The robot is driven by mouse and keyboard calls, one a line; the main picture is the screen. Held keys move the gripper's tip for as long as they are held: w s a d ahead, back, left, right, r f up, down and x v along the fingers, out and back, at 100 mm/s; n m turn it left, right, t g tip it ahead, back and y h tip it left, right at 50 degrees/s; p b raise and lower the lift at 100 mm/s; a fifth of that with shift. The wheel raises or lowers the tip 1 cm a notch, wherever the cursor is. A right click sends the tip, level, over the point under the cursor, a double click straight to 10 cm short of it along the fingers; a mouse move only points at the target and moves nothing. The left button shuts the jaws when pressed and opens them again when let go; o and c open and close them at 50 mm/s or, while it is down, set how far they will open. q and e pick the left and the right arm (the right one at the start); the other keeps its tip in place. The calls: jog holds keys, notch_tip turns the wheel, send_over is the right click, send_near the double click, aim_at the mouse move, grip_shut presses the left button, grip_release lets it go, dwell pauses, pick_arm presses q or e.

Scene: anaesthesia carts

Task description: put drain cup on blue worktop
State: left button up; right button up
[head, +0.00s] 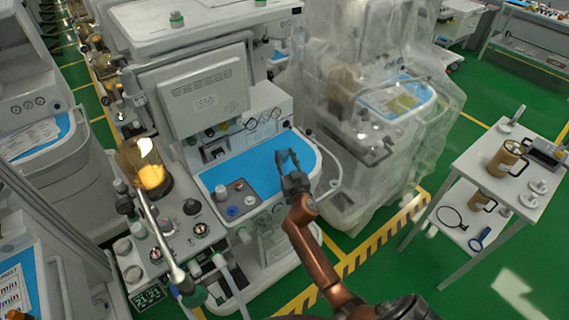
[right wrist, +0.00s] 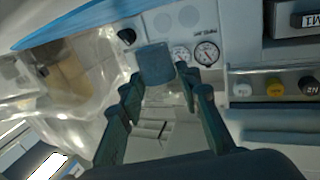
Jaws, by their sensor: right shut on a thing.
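The blue worktop (head: 255,178) is the bright blue surface of the middle anaesthesia cart in the head view. My right gripper (head: 287,160) is over the right part of this worktop, its fingers pointing away from me. In the right wrist view the fingers (right wrist: 160,82) are apart around a small blue-grey, see-through piece (right wrist: 155,64) at their tips. I take it to be the drain cup; its outline is hard to make out. In the head view the cup cannot be told apart from the fingers and the blue behind. My left gripper is not in view.
Small knobs and caps (head: 239,198) stand at the worktop's left front. A plastic-wrapped cart (head: 380,120) stands to the right. A white side table (head: 510,170) with gold mugs is at far right.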

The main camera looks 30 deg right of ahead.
aim_at(285, 162)
jog(key=shift+w+d+f+b, duration=0.1)
jog(key=shift+f+b, duration=0.55)
jog(key=shift+f, duration=1.1)
jog(key=shift+f, duration=0.1)
jog(key=o, duration=0.5)
jog(key=shift+f, duration=0.15)
jog(key=shift+c, duration=0.2)
jog(key=o, duration=0.4)
jog(key=shift+o, duration=0.2)
jog(key=shift+r, duration=0.3)
jog(key=p+v, duration=0.1)
jog(key=v, duration=1.1)
